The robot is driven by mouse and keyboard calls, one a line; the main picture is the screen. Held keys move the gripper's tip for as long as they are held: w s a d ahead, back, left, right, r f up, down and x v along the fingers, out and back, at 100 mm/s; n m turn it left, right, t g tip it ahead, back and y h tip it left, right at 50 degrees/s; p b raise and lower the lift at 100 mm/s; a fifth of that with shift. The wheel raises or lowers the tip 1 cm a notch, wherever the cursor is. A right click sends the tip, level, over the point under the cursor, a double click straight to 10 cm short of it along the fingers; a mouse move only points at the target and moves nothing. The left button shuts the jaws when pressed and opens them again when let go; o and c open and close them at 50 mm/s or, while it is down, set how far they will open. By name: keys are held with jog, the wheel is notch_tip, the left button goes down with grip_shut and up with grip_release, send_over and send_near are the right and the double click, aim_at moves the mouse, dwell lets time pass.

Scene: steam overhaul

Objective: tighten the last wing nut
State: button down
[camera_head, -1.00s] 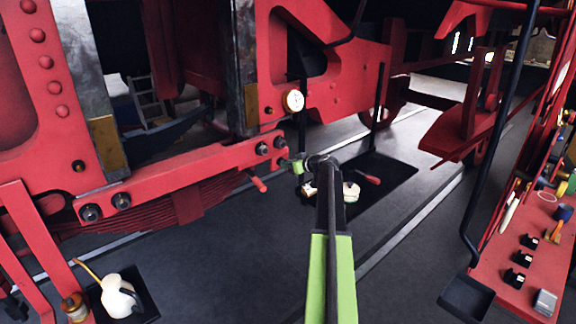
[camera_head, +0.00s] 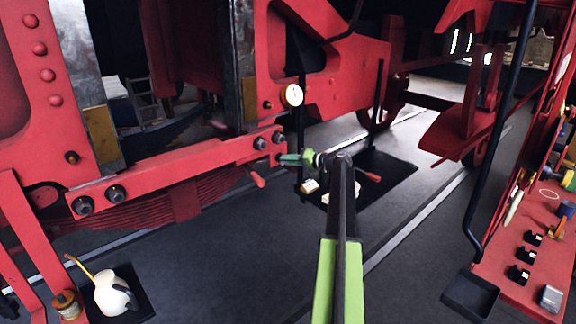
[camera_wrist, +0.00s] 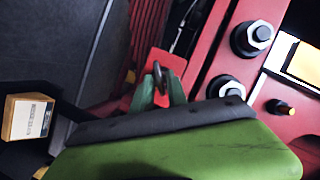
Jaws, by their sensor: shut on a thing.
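My gripper (camera_head: 284,159) is at the end of my green and black arm, beside the right end of the red beam (camera_head: 185,168), just below its two dark bolts. In the wrist view my green fingers (camera_wrist: 160,88) are shut on a small dark, rounded part (camera_wrist: 160,74), which looks like the wing nut. Whether it sits on a stud is hidden by the fingers. A red piece (camera_wrist: 155,61) lies directly behind it. Two large hex bolts (camera_wrist: 251,38) and a small brass-tipped stud (camera_wrist: 284,107) show to the right, apart from the fingers.
A round gauge (camera_head: 291,95) is above. A dark mat (camera_head: 395,178) with a small box (camera_head: 309,187) lies on the floor behind my arm. A red bench (camera_head: 500,278) stands right.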

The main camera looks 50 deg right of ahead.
jog(key=shift+f+m+t+y+b, duration=0.15)
jog(key=shift+m+t+y+b, duration=0.3)
jog(key=shift+m+b, duration=0.7)
jog(key=shift+f+m+t+y+b, duration=0.1)
jog(key=shift+m+t+y+b, duration=0.15)
jog(key=shift+m+t+b, duration=0.6)
jog(key=shift+d+r+m+g, duration=0.1)
jog(key=shift+d+m+g, duration=0.05)
jog(key=shift+m+g, duration=0.2)
jog(key=c, duration=1.6)
grip_release()
jog(key=shift+o, duration=0.2)
jog(key=v, duration=1.7)
jog(key=shift+s+p, duration=0.2)
jog(key=shift+p, duration=0.1)
jog(key=shift+d, duration=0.1)
